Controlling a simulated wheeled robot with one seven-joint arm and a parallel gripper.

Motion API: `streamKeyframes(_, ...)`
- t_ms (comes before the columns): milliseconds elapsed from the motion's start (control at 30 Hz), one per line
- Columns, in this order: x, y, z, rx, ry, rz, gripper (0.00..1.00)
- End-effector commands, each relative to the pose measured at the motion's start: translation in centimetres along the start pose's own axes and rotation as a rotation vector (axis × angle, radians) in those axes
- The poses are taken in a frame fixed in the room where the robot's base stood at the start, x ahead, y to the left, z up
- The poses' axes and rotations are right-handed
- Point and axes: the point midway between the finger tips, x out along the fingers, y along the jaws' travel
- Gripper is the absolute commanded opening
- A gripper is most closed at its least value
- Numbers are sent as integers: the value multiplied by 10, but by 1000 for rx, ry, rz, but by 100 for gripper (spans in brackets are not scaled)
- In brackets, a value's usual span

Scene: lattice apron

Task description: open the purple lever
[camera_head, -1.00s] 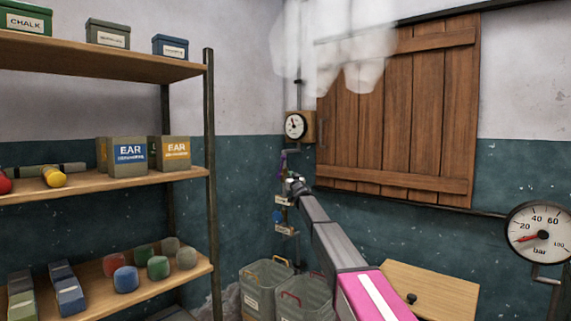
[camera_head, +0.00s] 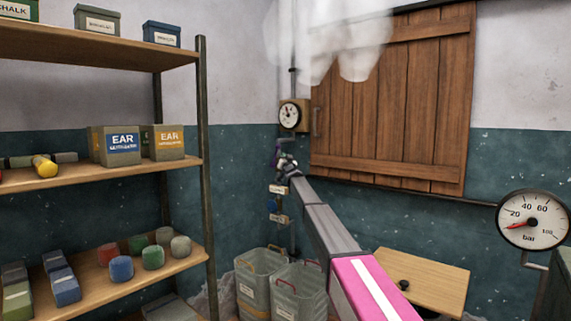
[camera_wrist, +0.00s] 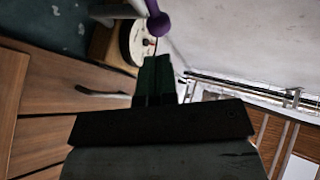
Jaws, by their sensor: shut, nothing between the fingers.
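The purple lever shows in the wrist view as a rounded purple knob (camera_wrist: 158,24) on a thin stem, just beyond the fingertips. In the head view only a small purple part (camera_head: 275,158) shows on the pipe in the corner, below a small round gauge; my gripper hides much of it. My gripper (camera_wrist: 158,60) is shut and empty, its fingertips close to the knob. I cannot tell whether they touch it. In the head view my gripper (camera_head: 284,163) is at the far end of my arm, beside the lever.
The small gauge (camera_head: 290,115) is above the lever, next to a wooden shutter (camera_head: 385,110). Labelled valves (camera_head: 274,205) sit lower on the pipe. Shelves (camera_head: 110,175) stand left, grey bins (camera_head: 262,275) below, a larger gauge (camera_head: 532,219) right. White steam (camera_head: 340,40) hangs above.

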Motion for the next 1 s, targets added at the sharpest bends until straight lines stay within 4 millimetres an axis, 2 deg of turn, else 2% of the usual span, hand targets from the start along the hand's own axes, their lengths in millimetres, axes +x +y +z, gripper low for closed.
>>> streamKeyframes(33, 14, 1, 1, 0, 0, 0, 0)
streamKeyframes(100, 27, 1, 1, 0, 0, 0, 0)
streamKeyframes(300, 55, 0, 0, -1, 0, 0, 0)
streamKeyframes(767, 62, -1, 0, -1, 0, 0, 0)
streamKeyframes(900, 76, -7, 0, 0, 0, -1, 0)
streamKeyframes(1000, 79, -9, 0, -1, 0, 0, 0)
